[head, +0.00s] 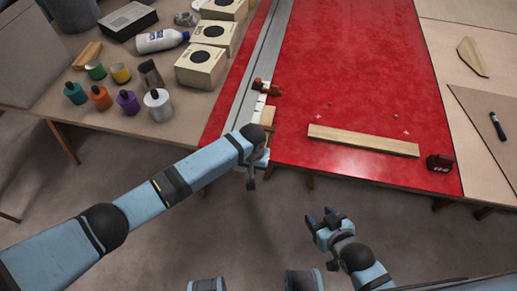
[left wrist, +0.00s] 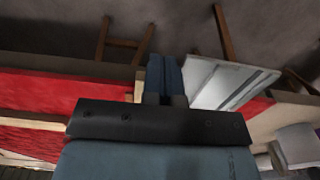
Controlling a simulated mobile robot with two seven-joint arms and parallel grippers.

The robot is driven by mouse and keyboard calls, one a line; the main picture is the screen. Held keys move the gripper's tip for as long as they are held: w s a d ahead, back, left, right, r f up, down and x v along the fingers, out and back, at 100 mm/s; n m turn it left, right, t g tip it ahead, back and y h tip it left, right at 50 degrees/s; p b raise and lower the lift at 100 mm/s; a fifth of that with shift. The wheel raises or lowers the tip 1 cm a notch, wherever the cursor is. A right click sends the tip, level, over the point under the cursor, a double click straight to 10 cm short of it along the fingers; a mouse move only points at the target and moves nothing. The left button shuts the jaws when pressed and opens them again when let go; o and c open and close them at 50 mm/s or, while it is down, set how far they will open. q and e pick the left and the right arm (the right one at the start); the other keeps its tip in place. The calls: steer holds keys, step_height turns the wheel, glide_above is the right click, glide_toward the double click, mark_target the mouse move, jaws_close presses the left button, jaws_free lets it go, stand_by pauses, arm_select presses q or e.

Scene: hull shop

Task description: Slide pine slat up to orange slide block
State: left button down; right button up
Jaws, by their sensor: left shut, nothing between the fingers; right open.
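The pine slat (head: 363,140) lies flat and nearly crosswise on the red table, right of the metal rail. The orange slide block (head: 268,87) sits at the rail's right edge, up and left of the slat, with a clear gap of red surface between them. My left gripper (head: 251,180) is shut and empty at the table's front edge near the rail end, left of the slat. Its closed fingers also show in the left wrist view (left wrist: 165,75). My right gripper (head: 322,217) is open and empty, in front of the table, below the slat.
The red table (head: 350,50) has a grey rail (head: 256,60) along its left side. A short wooden piece (head: 267,116) lies beside the rail, partly behind my left arm. Jars and boxes crowd the left bench.

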arm_select(q)
steer(key=shift+w+d+b, duration=0.35)
steer(key=shift+w+b, duration=0.25)
steer(key=shift+w, duration=0.5)
steer(key=shift+w+d+b, duration=0.4)
steer(key=shift+w+b, duration=0.25)
steer(key=shift+w, duration=0.4)
steer(key=shift+w+d+b, duration=0.35)
steer(key=shift+w+b, duration=0.25)
steer(key=shift+w, duration=0.5)
steer(key=shift+s, duration=0.1)
steer(key=shift+s+a+r+p, duration=0.15)
steer(key=shift+s+r+p, duration=0.15)
steer(key=shift+p, duration=0.55)
steer(key=p, duration=0.1)
steer(key=s+p, duration=0.1)
steer(key=p, duration=0.1)
steer(key=shift+s+a+r, duration=0.3)
steer(key=shift+s, duration=0.1)
steer(key=shift+s+f, duration=0.1)
steer(key=shift+s, duration=0.1)
step_height(320, 180, up, 8)
steer(key=p, duration=0.8)
steer(key=shift+p, duration=0.4)
